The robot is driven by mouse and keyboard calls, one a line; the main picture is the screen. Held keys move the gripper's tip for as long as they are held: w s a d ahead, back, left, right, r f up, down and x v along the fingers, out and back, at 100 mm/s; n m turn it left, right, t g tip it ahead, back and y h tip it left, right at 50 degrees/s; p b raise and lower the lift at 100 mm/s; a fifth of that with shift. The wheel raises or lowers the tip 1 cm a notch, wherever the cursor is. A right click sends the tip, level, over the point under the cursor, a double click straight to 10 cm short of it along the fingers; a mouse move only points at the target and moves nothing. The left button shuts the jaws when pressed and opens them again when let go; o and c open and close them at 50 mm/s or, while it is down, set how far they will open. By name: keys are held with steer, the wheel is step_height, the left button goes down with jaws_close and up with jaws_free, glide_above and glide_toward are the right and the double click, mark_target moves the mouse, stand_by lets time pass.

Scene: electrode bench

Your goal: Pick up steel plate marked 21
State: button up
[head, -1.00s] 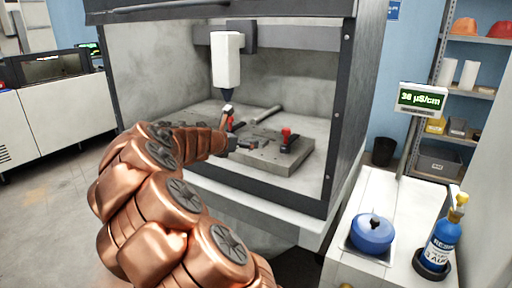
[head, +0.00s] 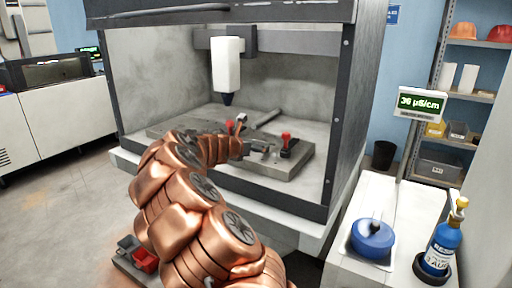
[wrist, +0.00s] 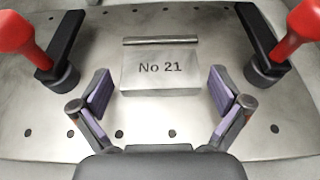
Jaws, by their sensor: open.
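The steel plate marked "No 21" (wrist: 161,70) lies on the metal fixture bed (wrist: 145,120) in the wrist view, between two red-handled clamps. My gripper (wrist: 161,92) is open, with its purple-padded fingers on either side of the plate's near edge. Nothing is between the fingers except the view of the plate, and I cannot tell the height gap. In the head view my gripper (head: 252,149) is small over the bed, inside the machine enclosure. The plate is hard to make out there, close to the gripper.
The left clamp (wrist: 62,50) and right clamp (wrist: 265,50) stand close beside the plate. A white spindle head (head: 226,65) hangs above the bed. The enclosure's right wall (head: 345,110) is near. A white counter (head: 385,195) holds a blue pot (head: 373,238) and a blue bottle (head: 443,245).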

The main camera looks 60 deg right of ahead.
steer(key=shift+c, duration=0.2)
steer(key=c, duration=1.5)
